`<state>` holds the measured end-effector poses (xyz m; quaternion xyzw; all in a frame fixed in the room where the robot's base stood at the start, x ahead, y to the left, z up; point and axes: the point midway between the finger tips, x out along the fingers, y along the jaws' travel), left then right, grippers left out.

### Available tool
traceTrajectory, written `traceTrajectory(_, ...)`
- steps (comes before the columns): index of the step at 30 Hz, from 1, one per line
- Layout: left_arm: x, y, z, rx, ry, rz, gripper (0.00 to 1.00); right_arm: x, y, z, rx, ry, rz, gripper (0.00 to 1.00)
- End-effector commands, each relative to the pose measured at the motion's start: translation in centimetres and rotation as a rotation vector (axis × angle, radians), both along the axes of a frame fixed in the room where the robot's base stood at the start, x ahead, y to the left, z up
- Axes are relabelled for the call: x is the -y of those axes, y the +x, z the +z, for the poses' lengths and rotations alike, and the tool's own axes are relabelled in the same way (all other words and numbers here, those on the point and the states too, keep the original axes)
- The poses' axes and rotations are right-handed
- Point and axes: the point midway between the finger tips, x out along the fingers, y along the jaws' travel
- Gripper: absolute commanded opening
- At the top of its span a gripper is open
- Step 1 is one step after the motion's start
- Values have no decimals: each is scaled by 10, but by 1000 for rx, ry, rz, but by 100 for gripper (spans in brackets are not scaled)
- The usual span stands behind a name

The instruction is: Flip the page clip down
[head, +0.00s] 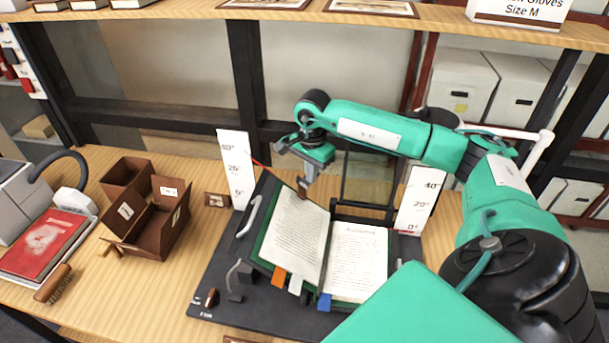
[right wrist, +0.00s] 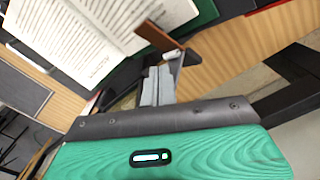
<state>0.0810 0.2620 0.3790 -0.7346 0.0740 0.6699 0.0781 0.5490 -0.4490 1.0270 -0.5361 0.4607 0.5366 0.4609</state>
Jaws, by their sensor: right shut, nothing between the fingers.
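An open book (head: 297,242) with a green cover lies on a dark cradle board (head: 222,299). A brown strip (head: 302,191), seemingly the page clip, is at the top edge of the left page. In the right wrist view this brown strip (right wrist: 160,37) runs from over the page's edge to a small dark block. My right gripper (head: 303,179) is just above the strip, pointing down, its fingers shut and empty. In the right wrist view the grey fingertips (right wrist: 157,80) are close to the strip; I cannot tell whether they touch it. My left gripper is not in view.
White angle scales stand behind the cradle at left (head: 236,170) and right (head: 418,198). Grey curved arms (head: 249,216) line the cradle's left side. Brown boxes (head: 150,222), a red book (head: 45,243) and a brush (head: 53,284) lie left. A shelf (head: 190,12) crosses above.

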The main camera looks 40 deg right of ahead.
Motion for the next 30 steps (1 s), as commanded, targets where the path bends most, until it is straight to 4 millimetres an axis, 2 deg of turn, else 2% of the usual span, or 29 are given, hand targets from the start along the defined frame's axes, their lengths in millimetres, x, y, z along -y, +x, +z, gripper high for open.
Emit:
traceTrajectory(1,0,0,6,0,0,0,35,2,2,11,2,-1,-2,0)
traceTrajectory(18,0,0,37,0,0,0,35,17,14,76,1,0,-2,0)
traceTrajectory(23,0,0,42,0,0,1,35,20,16,87,0,0,0,0)
traceTrajectory(30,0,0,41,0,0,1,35,21,16,88,0,0,0,0)
